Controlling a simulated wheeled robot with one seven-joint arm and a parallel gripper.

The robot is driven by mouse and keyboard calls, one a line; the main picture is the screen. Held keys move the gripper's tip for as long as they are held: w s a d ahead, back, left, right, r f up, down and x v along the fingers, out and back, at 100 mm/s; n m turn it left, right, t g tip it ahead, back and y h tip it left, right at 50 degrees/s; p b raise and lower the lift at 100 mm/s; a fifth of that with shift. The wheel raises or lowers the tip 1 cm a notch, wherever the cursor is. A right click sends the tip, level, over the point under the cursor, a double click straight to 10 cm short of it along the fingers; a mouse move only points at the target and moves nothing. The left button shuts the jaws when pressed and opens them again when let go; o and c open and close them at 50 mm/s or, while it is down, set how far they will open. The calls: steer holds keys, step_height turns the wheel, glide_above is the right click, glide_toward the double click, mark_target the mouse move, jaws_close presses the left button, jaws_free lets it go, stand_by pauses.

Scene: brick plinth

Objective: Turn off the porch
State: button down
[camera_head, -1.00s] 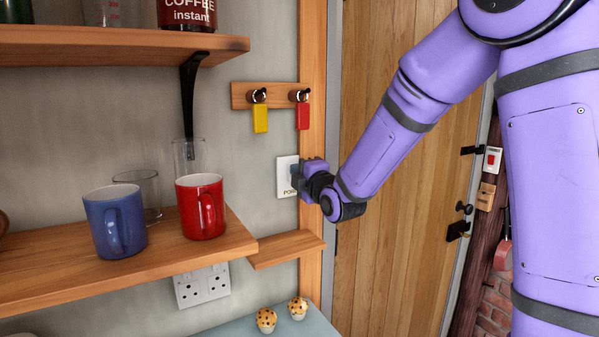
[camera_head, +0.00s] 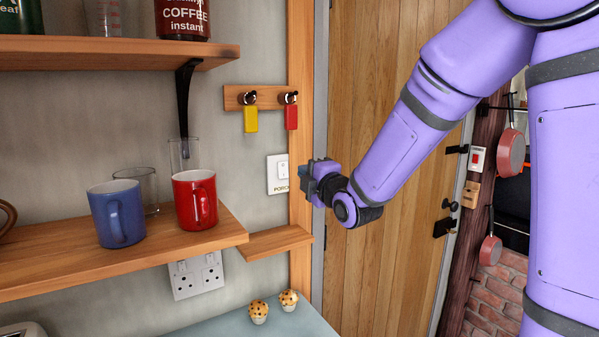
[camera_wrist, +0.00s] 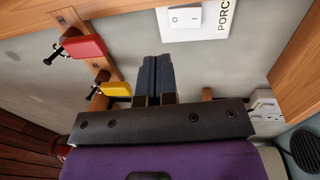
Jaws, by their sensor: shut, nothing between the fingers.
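The white porch switch (camera_head: 283,170), with a label beginning "PORC", is on the grey wall left of the wooden door post. In the wrist view the switch plate (camera_wrist: 187,20) shows at the top, with O and I marks on its rocker. I cannot tell which side of the rocker is pressed in. My gripper (camera_head: 304,177) is just right of the switch, in front of the post, apart from the plate. In the wrist view its dark fingers (camera_wrist: 157,76) are together with nothing between them.
Yellow (camera_head: 251,119) and red (camera_head: 291,117) key tags hang above the switch. A small wooden ledge (camera_head: 275,242) is below it. A shelf (camera_head: 165,263) with mugs stands left. A red rocker switch (camera_head: 478,159) is beyond the door (camera_head: 375,120).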

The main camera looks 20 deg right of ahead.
steer(key=shift+r+v, duration=0.2)
steer(key=shift+v, duration=0.6)
steer(key=shift+r+v, duration=0.2)
steer(key=shift+v, duration=0.6)
steer(key=shift+r+v, duration=0.2)
steer(key=shift+v, duration=0.6)
